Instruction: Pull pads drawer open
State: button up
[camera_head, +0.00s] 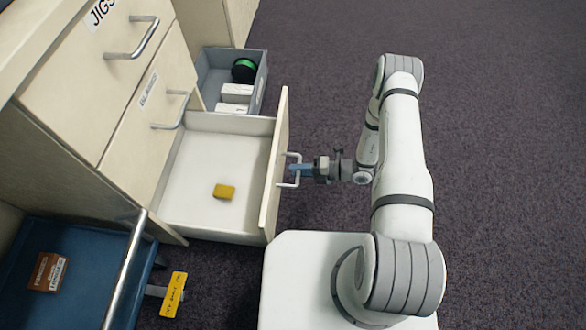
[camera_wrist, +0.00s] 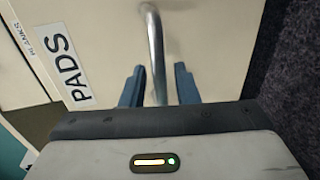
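The pads drawer (camera_head: 190,217) stands pulled out from the cream cabinet, with a yellow block (camera_head: 224,191) on its floor. In the wrist view the drawer front (camera_wrist: 205,30) carries a PADS label (camera_wrist: 76,52). Its metal bar handle (camera_wrist: 154,45) runs between the two blue fingers of my gripper (camera_wrist: 159,82). The fingers are apart, with a gap on both sides of the bar. In the head view my gripper (camera_head: 302,169) is at the handle (camera_head: 293,183), on the outer side of the drawer front.
A JIGS drawer (camera_head: 75,75) and another drawer (camera_head: 140,140) are shut in the cabinet. A grey bin (camera_head: 261,85) with white boxes and a green-black spool stands behind the drawer. A blue cart (camera_head: 75,237) with a yellow tag (camera_head: 174,294) is at lower left. Carpet (camera_head: 500,130) at right is clear.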

jog(key=p+v, duration=0.2)
jog(key=v, duration=0.5)
jog(key=shift+d, duration=0.45)
jog(key=shift+r, duration=0.1)
